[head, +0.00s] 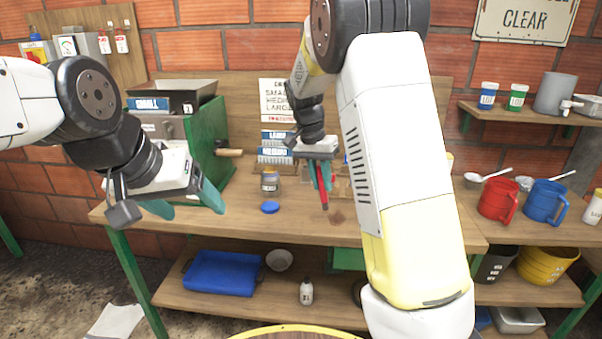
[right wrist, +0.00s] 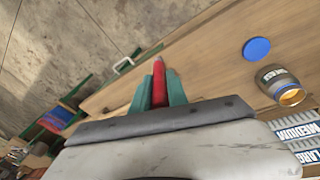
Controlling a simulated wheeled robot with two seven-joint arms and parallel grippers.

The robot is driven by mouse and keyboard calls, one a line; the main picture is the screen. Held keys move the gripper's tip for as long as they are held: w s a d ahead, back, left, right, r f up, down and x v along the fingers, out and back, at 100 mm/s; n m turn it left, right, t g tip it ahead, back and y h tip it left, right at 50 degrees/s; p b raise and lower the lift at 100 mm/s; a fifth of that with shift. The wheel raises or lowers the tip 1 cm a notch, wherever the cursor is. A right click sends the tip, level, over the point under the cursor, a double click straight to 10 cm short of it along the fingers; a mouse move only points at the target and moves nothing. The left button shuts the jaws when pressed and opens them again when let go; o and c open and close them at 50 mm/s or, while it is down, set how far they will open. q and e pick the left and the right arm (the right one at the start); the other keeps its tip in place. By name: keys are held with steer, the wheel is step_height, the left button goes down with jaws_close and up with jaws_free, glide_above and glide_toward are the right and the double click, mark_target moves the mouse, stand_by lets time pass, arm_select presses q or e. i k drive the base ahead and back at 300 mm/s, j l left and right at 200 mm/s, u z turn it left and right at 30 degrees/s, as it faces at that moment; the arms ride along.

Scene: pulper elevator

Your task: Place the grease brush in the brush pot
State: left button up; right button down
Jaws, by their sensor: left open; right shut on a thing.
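The grease brush, with a red handle (head: 323,187), hangs from my right gripper (head: 320,175) above the workbench, its tip pointing down. In the right wrist view my green right fingers (right wrist: 157,92) are shut on both sides of the red handle (right wrist: 159,78). My left gripper (head: 184,202) is open and empty, in front of the bench's left part. A small labelled open jar (head: 270,182) stands on the bench left of the brush; it also shows in the right wrist view (right wrist: 272,80). I cannot pick out the brush pot for sure; my right arm covers part of the bench.
A blue lid (head: 270,208) lies before the jar. A green machine (head: 204,135) stands at the back left, with a sign and blue-and-white labelled boxes (head: 275,147) beside it. Red (head: 497,200) and blue (head: 544,202) mugs stand at the right. The bench's front edge is clear.

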mark_target(307, 179)
steer(key=i, duration=1.15)
